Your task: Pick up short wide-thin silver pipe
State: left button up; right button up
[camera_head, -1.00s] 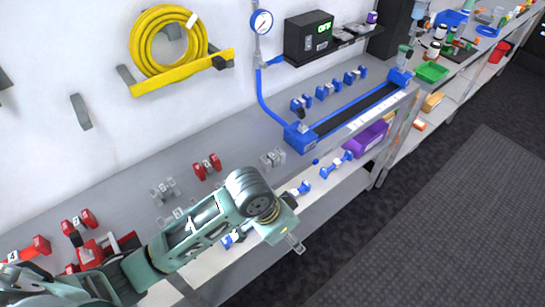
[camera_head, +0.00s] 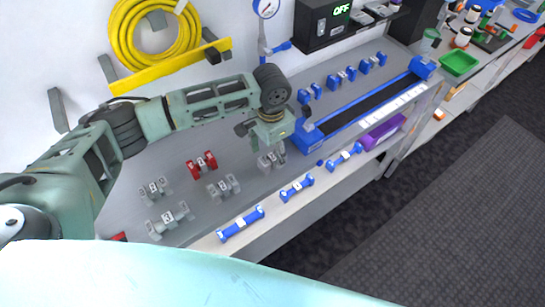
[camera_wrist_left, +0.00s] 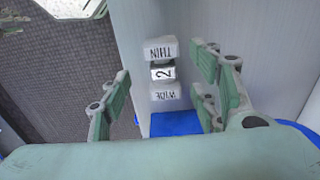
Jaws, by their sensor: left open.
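A short silver pipe (camera_head: 271,161) sits on the grey bench, just left of the blue frame's near end. In the left wrist view the silver pipe (camera_wrist_left: 163,72) reads "THIN", "2" and "WIDE". My left gripper (camera_head: 262,146) is above this pipe and partly hides it in the head view. In the wrist view my left gripper (camera_wrist_left: 157,98) is open and empty, with the pipe showing in the gap between its fingers. I cannot tell the exact height between them. My right gripper is not in view.
Other silver pipes (camera_head: 224,186) and a red one (camera_head: 202,164) lie to the left. Blue pipes (camera_head: 241,224) line the front edge. A blue frame (camera_head: 365,108) stands to the right. A yellow hose (camera_head: 155,38) hangs on the wall.

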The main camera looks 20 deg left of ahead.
aim_at(273, 156)
pick_arm(q)
jog(key=f, duration=0.1)
jog(key=f+p, duration=0.1)
jog(key=f, duration=0.1)
jog(key=shift+w, duration=0.2)
jog(key=shift+w+f, duration=0.15)
jog(key=shift+f, duration=0.7)
jog(key=c, duration=1.2)
jog(key=shift+c, duration=0.8)
grip_shut()
jog(key=shift+w+r, duration=0.1)
jog(key=shift+r, duration=0.65)
jog(key=r+b, duration=0.1)
jog(key=r, duration=0.1)
jog(key=shift+d+r+b, duration=0.2)
jog(key=shift+r+b, duration=0.15)
jog(key=s+d+r+p, duration=0.3)
jog(key=d+r+p, duration=0.1)
jog(key=d+r, duration=0.3)
jog(key=s+d+r+p, duration=0.3)
jog(key=d+r+p, duration=0.2)
jog(key=d+r, duration=0.2)
jog(key=shift+s+d+r, duration=0.4)
jog(key=shift+r, duration=0.45)
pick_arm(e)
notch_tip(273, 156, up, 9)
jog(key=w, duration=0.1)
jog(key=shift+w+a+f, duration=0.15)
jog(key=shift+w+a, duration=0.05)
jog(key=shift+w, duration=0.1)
